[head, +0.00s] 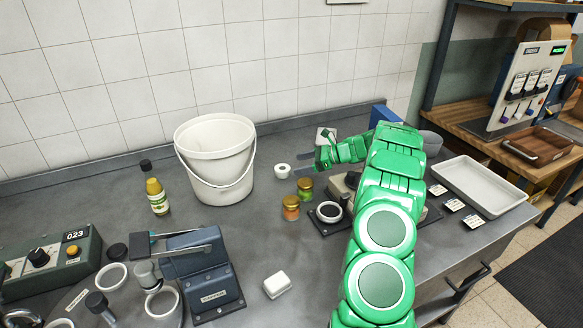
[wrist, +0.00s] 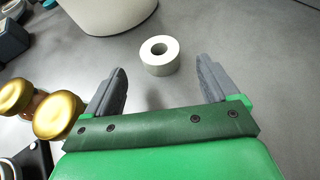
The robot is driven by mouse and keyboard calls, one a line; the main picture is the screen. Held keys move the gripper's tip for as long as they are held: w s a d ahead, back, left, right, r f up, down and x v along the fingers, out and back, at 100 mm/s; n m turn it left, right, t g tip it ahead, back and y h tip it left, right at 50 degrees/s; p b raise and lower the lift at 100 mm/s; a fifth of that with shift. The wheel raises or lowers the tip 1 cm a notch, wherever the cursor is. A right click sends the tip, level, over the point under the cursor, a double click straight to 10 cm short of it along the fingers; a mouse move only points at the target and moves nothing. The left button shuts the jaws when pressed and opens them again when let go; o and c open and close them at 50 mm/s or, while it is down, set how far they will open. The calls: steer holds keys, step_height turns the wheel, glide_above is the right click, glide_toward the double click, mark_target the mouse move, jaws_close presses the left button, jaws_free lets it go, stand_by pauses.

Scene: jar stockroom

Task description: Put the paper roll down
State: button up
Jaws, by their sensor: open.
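The paper roll (head: 283,170) is a small white ring standing flat on the grey counter, to the right of the white bucket. In the wrist view the roll (wrist: 159,56) lies just beyond my fingertips, roughly midway between them, with its hole facing up. My gripper (wrist: 164,88) is open and empty, with a finger on either side and bare counter between. In the head view my gripper (head: 311,162) is low over the counter at the right of the roll. The roll appears clear of both fingers.
The white bucket (head: 214,160) stands left of the roll. Two small gold-lidded jars (head: 291,208) stand in front of it, and show left of my gripper in the wrist view (wrist: 58,117). A bottle (head: 157,197) stands farther left. An empty white tray (head: 478,186) is at right.

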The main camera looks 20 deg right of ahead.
steer(key=shift+v, duration=2.75)
steer(key=s+a+r+n+g+h, duration=0.1)
steer(key=s+a+r+n+g, duration=0.35)
steer(key=a, duration=0.75)
steer(key=s+a+r+n+g, duration=0.2)
steer(key=s+a+r+n, duration=0.2)
steer(key=s+a+r, duration=0.55)
steer(key=s+a+r+n+g+h, duration=0.1)
steer(key=s+a+r+n+h, duration=0.15)
steer(key=s+a, duration=0.35)
steer(key=s+a+r+n+g+h, duration=0.1)
steer(key=s+a+n, duration=0.3)
steer(key=s+a, duration=0.2)
steer(key=s+d+f+n+h, duration=0.1)
steer(key=s+n+h, duration=0.6)
steer(key=s, duration=2.1)
steer(key=shift+d+f+n, duration=0.35)
steer(key=shift+d+n, duration=0.1)
steer(key=shift+n, duration=0.65)
